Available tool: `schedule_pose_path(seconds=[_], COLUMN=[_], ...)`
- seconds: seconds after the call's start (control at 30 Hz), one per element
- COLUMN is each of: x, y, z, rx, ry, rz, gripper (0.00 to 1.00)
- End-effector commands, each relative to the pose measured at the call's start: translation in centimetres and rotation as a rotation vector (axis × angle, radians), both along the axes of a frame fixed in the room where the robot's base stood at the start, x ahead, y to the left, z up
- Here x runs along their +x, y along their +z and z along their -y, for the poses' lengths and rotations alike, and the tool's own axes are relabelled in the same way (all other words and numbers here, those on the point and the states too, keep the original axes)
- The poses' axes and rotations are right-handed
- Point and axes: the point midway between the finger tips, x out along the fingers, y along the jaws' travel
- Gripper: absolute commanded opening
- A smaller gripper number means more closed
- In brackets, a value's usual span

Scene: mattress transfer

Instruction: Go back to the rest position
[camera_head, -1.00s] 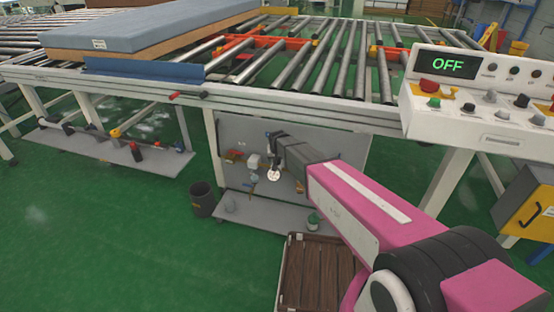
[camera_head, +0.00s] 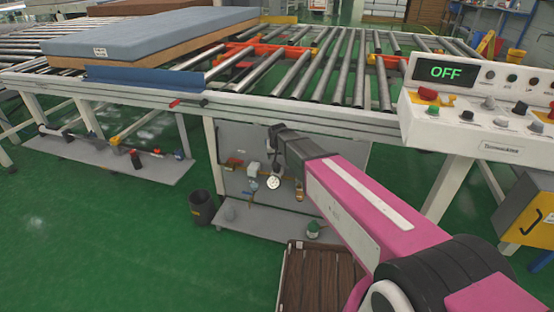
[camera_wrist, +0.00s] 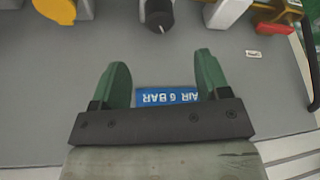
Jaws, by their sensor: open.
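My gripper shows in the wrist view (camera_wrist: 162,85) with its two green fingers apart and nothing between them. Behind the fingers is a grey panel (camera_wrist: 35,100) with a blue "AIR 6 BAR" label (camera_wrist: 165,96), seen upside down. In the head view my pink arm reaches from the lower right toward the panel under the conveyor, and its far end is small and partly hidden. A blue-topped mattress (camera_head: 150,33) lies on the rollers at the upper left, well away from my gripper.
The roller conveyor (camera_head: 310,115) spans the back. A control box (camera_head: 480,105) reading "OFF" stands at the right, above a yellow-fronted cabinet (camera_head: 528,225). A dark bin (camera_head: 202,207) and a brown slatted crate (camera_head: 318,275) stand on the floor. Green floor (camera_head: 110,245) is open at the left.

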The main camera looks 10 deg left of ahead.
Motion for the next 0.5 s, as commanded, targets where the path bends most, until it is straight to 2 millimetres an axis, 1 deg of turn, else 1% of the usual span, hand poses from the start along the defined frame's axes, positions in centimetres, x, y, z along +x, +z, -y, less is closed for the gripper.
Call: schedule_pose_path(seconds=[0.3,0.37,0.47,0.5], x=[-0.1,-0.2,-0.9,-1.4], y=[0.1,0.1,0.1,0.1], z=[0.0,0.4,2.4,3.8], rx=[0.0,-0.002,-0.009,-0.013], ry=[0.0,-0.003,-0.014,-0.021], rz=[-0.001,-0.003,-0.018,-0.027], gripper=[0.7,0.7,0.7,0.7])
